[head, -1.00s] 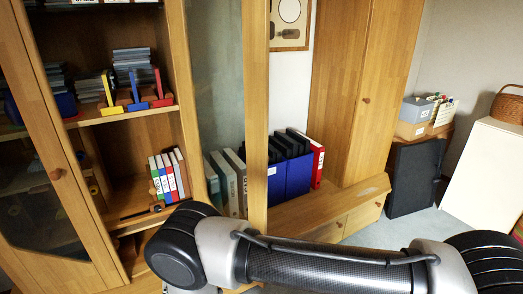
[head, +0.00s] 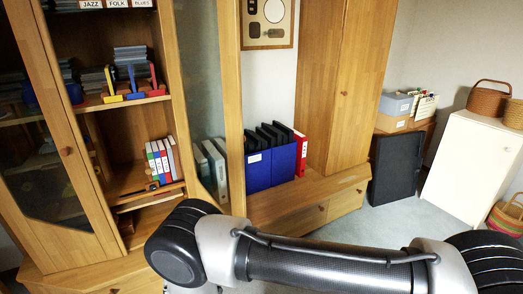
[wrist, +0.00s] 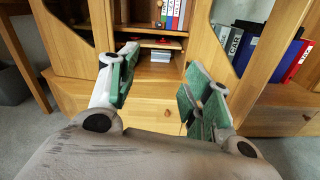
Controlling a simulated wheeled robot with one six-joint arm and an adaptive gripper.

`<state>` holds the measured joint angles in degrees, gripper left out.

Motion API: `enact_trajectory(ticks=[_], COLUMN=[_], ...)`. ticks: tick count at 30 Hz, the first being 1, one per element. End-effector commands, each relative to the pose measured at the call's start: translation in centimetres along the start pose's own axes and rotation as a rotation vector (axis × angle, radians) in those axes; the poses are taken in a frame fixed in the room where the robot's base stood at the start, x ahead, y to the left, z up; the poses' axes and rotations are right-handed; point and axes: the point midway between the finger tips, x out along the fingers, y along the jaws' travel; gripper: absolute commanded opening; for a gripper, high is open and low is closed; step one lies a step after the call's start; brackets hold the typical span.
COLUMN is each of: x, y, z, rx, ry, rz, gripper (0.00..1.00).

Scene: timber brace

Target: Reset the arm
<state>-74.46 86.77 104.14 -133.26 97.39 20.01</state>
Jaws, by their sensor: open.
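My gripper (wrist: 158,102) shows in the wrist view with its two green-padded fingers spread wide and nothing between them. It points at the wooden cabinet's lower front (wrist: 150,98), whose drawer shows between the fingers. In the head view my arm crosses the bottom of the picture, and the gripper itself is hidden there.
The wooden cabinet (head: 108,135) holds several binders (head: 163,160) and coloured bookends (head: 133,84). Blue magazine files (head: 270,164) stand on a low ledge. A dark panel (head: 395,168) and a white cabinet (head: 468,165) stand at right. Grey carpet (head: 400,235) is bare there.

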Motion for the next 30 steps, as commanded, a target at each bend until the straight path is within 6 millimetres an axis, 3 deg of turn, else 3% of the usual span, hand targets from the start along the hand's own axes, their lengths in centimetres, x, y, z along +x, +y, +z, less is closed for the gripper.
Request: enact_trajectory(ticks=[11, 17, 23, 27, 30], x=[3.2, 5.9, 9.2, 11.3, 11.9], y=[-1.8, -3.9, -8.0, -13.2, -17.6], z=[4.2, 8.3, 15.1, 22.4, 27.9], rx=[0.018, 0.040, 0.080, 0.136, 0.188], ry=[-0.046, -0.087, -0.149, -0.211, -0.255], rz=[-0.108, -0.218, -0.392, -0.586, -0.736], gripper=[0.49, 0.49, 0.49, 0.49, 0.49])
